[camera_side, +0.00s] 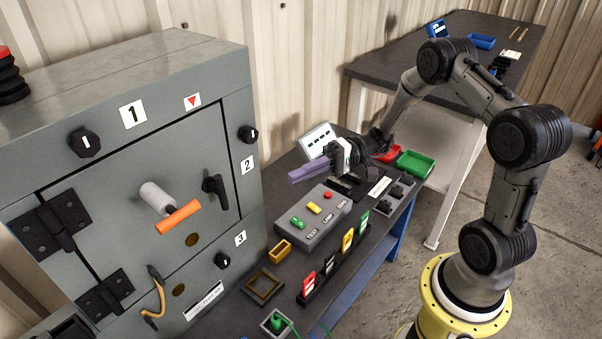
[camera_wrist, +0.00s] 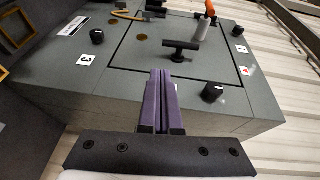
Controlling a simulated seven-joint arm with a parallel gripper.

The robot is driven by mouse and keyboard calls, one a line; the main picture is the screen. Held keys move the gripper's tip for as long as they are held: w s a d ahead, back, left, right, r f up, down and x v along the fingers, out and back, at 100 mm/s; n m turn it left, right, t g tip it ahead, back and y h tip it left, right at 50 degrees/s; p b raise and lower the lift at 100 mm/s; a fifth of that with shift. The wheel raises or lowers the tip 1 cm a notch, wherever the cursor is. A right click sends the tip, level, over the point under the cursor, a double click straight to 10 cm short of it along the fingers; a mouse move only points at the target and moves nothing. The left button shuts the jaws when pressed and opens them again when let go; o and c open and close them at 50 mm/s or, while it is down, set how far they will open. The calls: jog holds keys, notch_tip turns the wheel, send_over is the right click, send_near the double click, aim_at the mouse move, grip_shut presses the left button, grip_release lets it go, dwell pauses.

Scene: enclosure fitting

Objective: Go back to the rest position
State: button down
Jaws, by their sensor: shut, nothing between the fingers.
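My gripper (camera_side: 309,172) has purple fingers and is shut and empty in the side view. It hangs in the air above the back of the workbench, to the right of the grey enclosure, with its fingers aimed at the enclosure. In the wrist view the purple fingers (camera_wrist: 162,100) lie together with nothing between them. The grey enclosure (camera_side: 120,190) has its door closed, with a grey and orange handle (camera_side: 170,210) and a black T-shaped handle (camera_side: 215,191). The T-shaped handle (camera_wrist: 183,48) also shows in the wrist view, beyond the fingertips and apart from them.
On the bench are a grey button box (camera_side: 322,216), a rack of coloured tags (camera_side: 335,265), a yellow block (camera_side: 280,251), a square frame (camera_side: 263,286) and a green bin (camera_side: 414,163). A second dark table (camera_side: 400,65) stands behind. Corrugated wall (camera_side: 300,60) runs behind the bench.

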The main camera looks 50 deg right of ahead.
jog(key=s+a+r+n+g, duration=0.2)
jog(key=a+r+n+g, duration=0.2)
jog(key=a+r+n, duration=0.45)
jog(key=s+a+r+g+h, duration=0.2)
jog(key=s+r+h, duration=0.2)
jog(key=s+r, duration=0.3)
jog(key=s+d+t+h, duration=0.2)
jog(key=s+h, duration=0.4)
jog(key=s, duration=0.6)
jog(key=s+d+f+m+t+h, duration=0.1)
jog(key=d+m+h, duration=0.1)
jog(key=d, duration=0.3)
jog(key=s+d+f+m+t+h, duration=0.1)
jog(key=d+f+m+t+h, duration=0.1)
jog(key=d, duration=0.3)
jog(key=shift+t+h, duration=0.3)
jog(key=shift+h, duration=0.6)
